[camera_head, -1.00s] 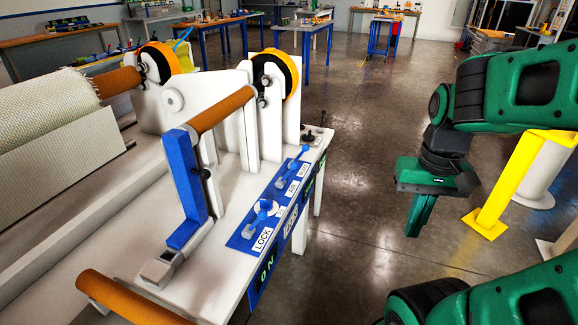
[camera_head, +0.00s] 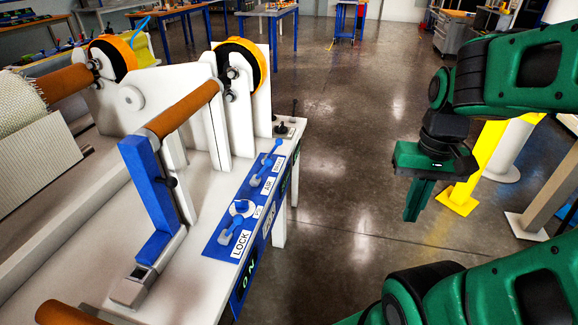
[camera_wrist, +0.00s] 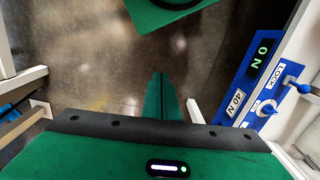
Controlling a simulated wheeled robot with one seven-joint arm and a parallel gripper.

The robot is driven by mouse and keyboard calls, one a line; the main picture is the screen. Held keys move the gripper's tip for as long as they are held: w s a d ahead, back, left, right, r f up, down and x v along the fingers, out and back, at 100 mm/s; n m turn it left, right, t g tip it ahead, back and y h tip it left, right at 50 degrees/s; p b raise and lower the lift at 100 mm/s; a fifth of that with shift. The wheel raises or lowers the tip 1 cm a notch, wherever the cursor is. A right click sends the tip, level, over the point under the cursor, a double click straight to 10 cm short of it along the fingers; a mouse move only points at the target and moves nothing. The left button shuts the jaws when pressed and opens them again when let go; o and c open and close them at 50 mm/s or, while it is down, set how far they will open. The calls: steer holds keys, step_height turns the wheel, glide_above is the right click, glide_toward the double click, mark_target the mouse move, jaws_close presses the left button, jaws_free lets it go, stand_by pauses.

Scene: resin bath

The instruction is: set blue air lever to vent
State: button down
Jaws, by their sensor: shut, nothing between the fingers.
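The blue control panel (camera_head: 250,205) lies along the right edge of the white machine table. Its far lever, a thin blue one (camera_head: 266,162), stands beside the small AIR label and leans toward the far end; I cannot read its setting surely. A second blue lever with a grey base (camera_head: 231,230) sits nearer, by the LOCK label; a blue-handled lever (camera_wrist: 296,85) beside LOCK shows in the wrist view. My gripper (camera_head: 411,219) is shut and empty, pointing down over the floor, well right of the panel. Its closed fingers show in the wrist view (camera_wrist: 160,76).
A blue upright arm (camera_head: 150,190) and an orange roller (camera_head: 185,110) stand left of the panel. A small black joystick (camera_head: 283,124) is at the table's far corner. Yellow posts (camera_head: 475,165) stand right of my gripper. Open floor (camera_head: 335,170) lies between table and gripper.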

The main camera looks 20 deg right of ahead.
steer(key=shift+d, duration=0.15)
steer(key=w+a+f+m+t+y, duration=0.2)
steer(key=w+a+m, duration=0.1)
steer(key=w+m, duration=0.4)
steer(key=w+a+f+m+t+y, duration=0.2)
steer(key=w+m, duration=0.5)
steer(key=w, duration=0.6)
steer(key=w+a+f+m+t+y, duration=0.1)
steer(key=w+a+f+m+y, duration=0.1)
steer(key=w+a+m, duration=0.2)
steer(key=w+m, duration=0.3)
steer(key=w, duration=0.3)
steer(key=shift+w+a+f+t+y, duration=0.3)
steer(key=shift+f+t, duration=0.1)
steer(key=shift+f, duration=0.1)
